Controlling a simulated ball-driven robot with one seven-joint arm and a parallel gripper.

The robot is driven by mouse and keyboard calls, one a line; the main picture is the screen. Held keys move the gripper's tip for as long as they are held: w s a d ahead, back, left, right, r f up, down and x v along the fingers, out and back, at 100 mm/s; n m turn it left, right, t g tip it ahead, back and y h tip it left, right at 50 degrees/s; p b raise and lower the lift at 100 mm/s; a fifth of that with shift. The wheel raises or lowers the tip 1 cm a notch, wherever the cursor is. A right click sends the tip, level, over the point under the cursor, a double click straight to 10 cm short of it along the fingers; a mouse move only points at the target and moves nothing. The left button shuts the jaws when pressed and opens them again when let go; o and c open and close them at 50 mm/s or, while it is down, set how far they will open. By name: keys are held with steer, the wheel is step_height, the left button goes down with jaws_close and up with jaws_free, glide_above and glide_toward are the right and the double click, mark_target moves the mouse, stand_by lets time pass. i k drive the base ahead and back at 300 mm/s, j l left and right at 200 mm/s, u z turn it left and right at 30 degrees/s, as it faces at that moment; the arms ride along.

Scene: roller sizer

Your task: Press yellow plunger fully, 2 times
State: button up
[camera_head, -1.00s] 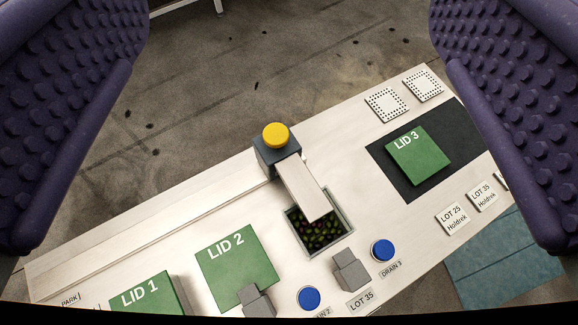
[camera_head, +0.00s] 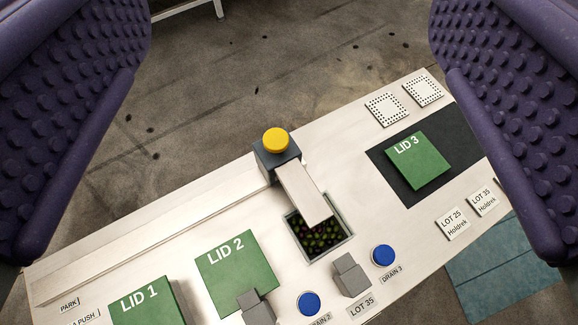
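The yellow plunger (camera_head: 276,139) is a round cap on top of a dark grey block (camera_head: 277,160) at the back edge of the white bench, near the middle of the view. The cap stands proud of the block. My gripper (camera_head: 292,130) is open, with its two purple studded fingers wide apart at the left and right edges of the view. Nothing is between the fingers close up. The plunger lies beyond them, apart from both.
A pale chute (camera_head: 305,192) runs from the block over a bin of dark olives (camera_head: 318,236). Green lids LID 1 (camera_head: 145,303), LID 2 (camera_head: 236,272) and LID 3 (camera_head: 418,161) lie around it. Blue buttons (camera_head: 383,256) and grey blocks (camera_head: 350,275) stand in front. Floor behind is clear.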

mark_target(276, 140)
steer(key=k+l, duration=0.15)
steer(key=k, duration=0.35)
steer(key=k+l, duration=0.15)
steer(key=k, duration=0.35)
